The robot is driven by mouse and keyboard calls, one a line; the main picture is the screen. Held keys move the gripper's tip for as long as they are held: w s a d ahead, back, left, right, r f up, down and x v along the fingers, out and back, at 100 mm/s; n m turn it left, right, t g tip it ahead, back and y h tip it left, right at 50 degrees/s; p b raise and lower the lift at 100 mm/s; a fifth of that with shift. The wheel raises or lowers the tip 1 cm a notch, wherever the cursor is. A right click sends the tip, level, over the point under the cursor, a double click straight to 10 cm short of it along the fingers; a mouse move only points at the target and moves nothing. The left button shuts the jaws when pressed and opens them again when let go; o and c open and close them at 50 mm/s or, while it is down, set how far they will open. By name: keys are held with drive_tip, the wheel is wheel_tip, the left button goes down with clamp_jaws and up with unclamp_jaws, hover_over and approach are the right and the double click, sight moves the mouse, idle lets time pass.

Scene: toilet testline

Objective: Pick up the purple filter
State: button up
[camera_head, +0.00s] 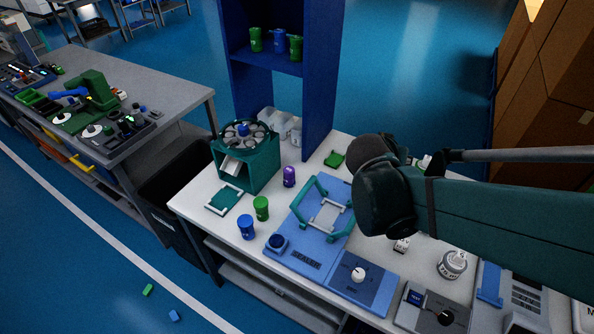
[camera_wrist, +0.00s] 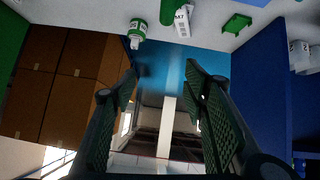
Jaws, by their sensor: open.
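The purple filter (camera_head: 289,177) is a small upright cylinder on the white table, just right of the dark green machine and left of the blue sealer. It does not show in the wrist view. My gripper (camera_wrist: 162,80) is open, with its two green padded fingers spread apart and nothing between them. In the head view my dark arm comes in from the right and its end is above the table, right of the sealer and well to the right of the purple filter. The fingers are hidden there.
A green filter (camera_head: 261,208) and a blue filter (camera_head: 246,227) stand near the purple one. The green machine (camera_head: 263,170) and blue sealer (camera_head: 305,257) flank it. A tall blue shelf (camera_head: 322,80) rises behind.

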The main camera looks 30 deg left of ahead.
drive_tip(key=s+a+f+t+y+b, duration=0.1)
drive_tip(key=a+f, duration=0.3)
drive_tip(key=a, duration=0.6)
drive_tip(key=s+a+f+t+y+b, duration=0.1)
drive_tip(key=s+a+f, duration=0.3)
drive_tip(key=a, duration=0.7)
drive_tip(key=s+a+f+n+t+y+b, duration=0.1)
drive_tip(key=a+f, duration=0.3)
drive_tip(key=a, duration=0.6)
drive_tip(key=shift+s+a+f+b, duration=0.3)
drive_tip(key=shift+s+b, duration=0.25)
drive_tip(key=shift+s, duration=0.15)
drive_tip(key=b, duration=0.2)
approach(287, 174)
drive_tip(key=x, duration=0.5)
drive_tip(key=shift+s+f, duration=0.1)
drive_tip(key=shift+f, duration=0.1)
drive_tip(key=shift+w+a, duration=0.1)
drive_tip(key=shift+w, duration=0.45)
drive_tip(key=shift+w+f, duration=0.1)
drive_tip(key=shift+b+x, duration=0.7)
drive_tip(key=shift+x, duration=2.3)
